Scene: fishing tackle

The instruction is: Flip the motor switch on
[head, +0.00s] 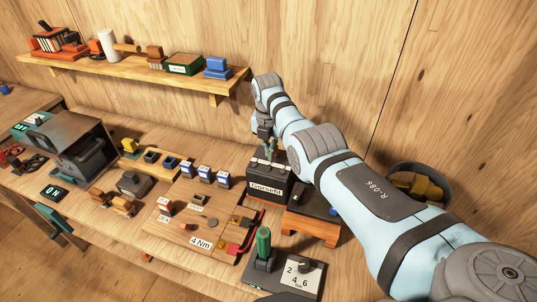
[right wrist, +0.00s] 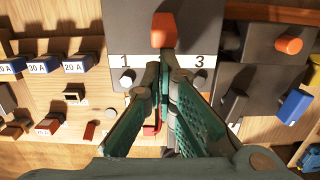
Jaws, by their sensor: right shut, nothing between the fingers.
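My right gripper (head: 268,154) is shut and empty, pointing down over a dark box with a white label (head: 266,189). In the right wrist view, its fingertips (right wrist: 164,66) meet just below an orange knob (right wrist: 163,30) on a dark panel (right wrist: 121,25). The panel's white strip reads 1 and 3, and its middle is hidden behind the fingers. Two pale metal posts flank the fingers. I cannot tell whether the fingertips touch the knob. No legend in view names a motor switch. My left gripper is not in view.
Several blue-and-white fuses (head: 205,173) stand left of the box. A wooden board (head: 175,225) with small parts lies in front. A green handle (head: 263,243) stands upright at the front beside a dial. A round bin (head: 447,180) is at the right. A shelf (head: 120,72) runs above.

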